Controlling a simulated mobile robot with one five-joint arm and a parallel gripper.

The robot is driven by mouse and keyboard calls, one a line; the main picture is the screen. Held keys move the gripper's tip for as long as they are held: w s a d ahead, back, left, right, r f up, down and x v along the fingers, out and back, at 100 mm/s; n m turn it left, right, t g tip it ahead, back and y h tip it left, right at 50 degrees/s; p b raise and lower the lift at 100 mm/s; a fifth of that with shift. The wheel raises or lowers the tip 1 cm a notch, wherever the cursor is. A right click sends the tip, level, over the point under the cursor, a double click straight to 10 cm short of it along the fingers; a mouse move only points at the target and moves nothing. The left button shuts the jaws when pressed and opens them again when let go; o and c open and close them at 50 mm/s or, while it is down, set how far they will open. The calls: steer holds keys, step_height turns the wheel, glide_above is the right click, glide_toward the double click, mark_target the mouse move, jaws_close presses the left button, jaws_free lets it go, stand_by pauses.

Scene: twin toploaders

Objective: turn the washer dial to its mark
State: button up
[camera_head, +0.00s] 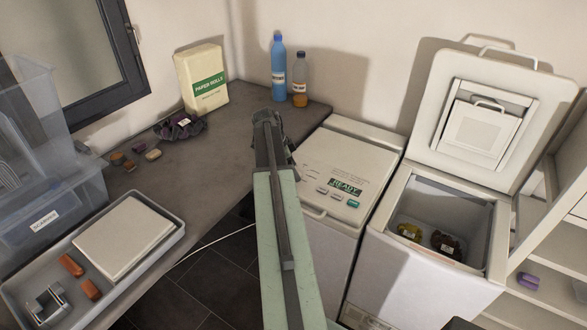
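Two white top-loading machines stand side by side. The left machine (335,135) is closed and its panel shows a READY display (345,187) with several small buttons below it. The right machine (404,209) has its lid (508,65) raised, with a yellow item (410,231) and a dark item (446,243) inside. I cannot make out a dial or its mark on either machine. My gripper (268,117) is at the far end of my green arm, over the counter's right edge, left of the closed machine. Its fingers are too foreshortened to tell open or shut. The arm hides the closed machine's left edge.
Clear bins stand at left. Shelves (545,270) stand at right.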

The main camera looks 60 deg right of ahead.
steer(key=shift+r, duration=0.1)
steer(key=p+v, duration=0.7)
steer(key=shift+r, duration=0.25)
steer(key=shift+w+a, duration=0.1)
steer(key=shift+w, duration=0.05)
